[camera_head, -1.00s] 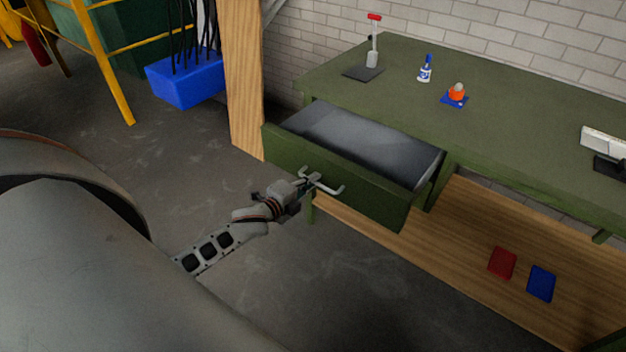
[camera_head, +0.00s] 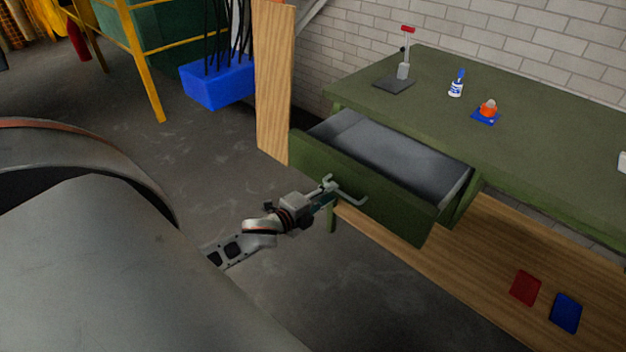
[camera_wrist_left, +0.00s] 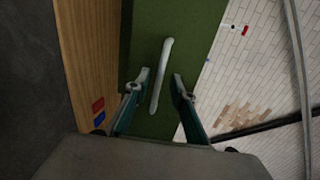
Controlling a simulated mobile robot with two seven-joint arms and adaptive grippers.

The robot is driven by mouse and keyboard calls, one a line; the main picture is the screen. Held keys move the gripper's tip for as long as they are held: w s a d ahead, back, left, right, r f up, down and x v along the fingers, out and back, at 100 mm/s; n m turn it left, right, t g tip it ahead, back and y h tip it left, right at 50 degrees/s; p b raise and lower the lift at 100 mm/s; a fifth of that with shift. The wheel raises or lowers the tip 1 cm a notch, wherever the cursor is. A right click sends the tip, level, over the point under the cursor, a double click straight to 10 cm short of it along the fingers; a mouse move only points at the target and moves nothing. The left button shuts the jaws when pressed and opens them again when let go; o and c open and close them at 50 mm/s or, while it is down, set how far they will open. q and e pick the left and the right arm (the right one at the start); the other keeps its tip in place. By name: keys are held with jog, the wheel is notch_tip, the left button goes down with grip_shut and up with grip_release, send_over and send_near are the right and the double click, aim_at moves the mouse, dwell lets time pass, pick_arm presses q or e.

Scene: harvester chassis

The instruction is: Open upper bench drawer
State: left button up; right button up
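The upper bench drawer (camera_head: 370,190) is green with a grey interior (camera_head: 390,150). It stands pulled well out from under the green bench top, and the inside looks empty. Its pale bar handle (camera_head: 351,196) is on the front panel. My left gripper (camera_head: 328,190) is at the handle. In the left wrist view the handle (camera_wrist_left: 161,75) lies between the two spread fingers of the left gripper (camera_wrist_left: 162,75), with a visible gap on each side. My right gripper is not in view.
The bench top (camera_head: 550,150) holds a red-handled tool (camera_head: 404,65), a small white-blue bottle (camera_head: 456,84) and an orange item (camera_head: 488,109). A red piece (camera_head: 525,287) and a blue piece (camera_head: 565,312) lie on the lower wooden shelf. A blue bin (camera_head: 218,84) stands behind a wooden post (camera_head: 273,80). Floor before the drawer is clear.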

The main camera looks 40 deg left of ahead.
pick_arm(q)
jog(key=v, duration=0.8)
jog(key=shift+s, duration=0.15)
jog(key=s+d+f+n+g+h, duration=0.1)
jog(key=s+d+f+n+g, duration=0.1)
jog(key=s+d+f+n, duration=0.4)
jog(key=s+d+f+n+g, duration=0.2)
jog(key=s+d+f+n, duration=0.4)
jog(key=d, duration=0.7)
jog(key=s+n, duration=0.2)
jog(key=shift+s+d+f+n+g+h, duration=0.3)
jog(key=shift+d+f+g+h, duration=0.1)
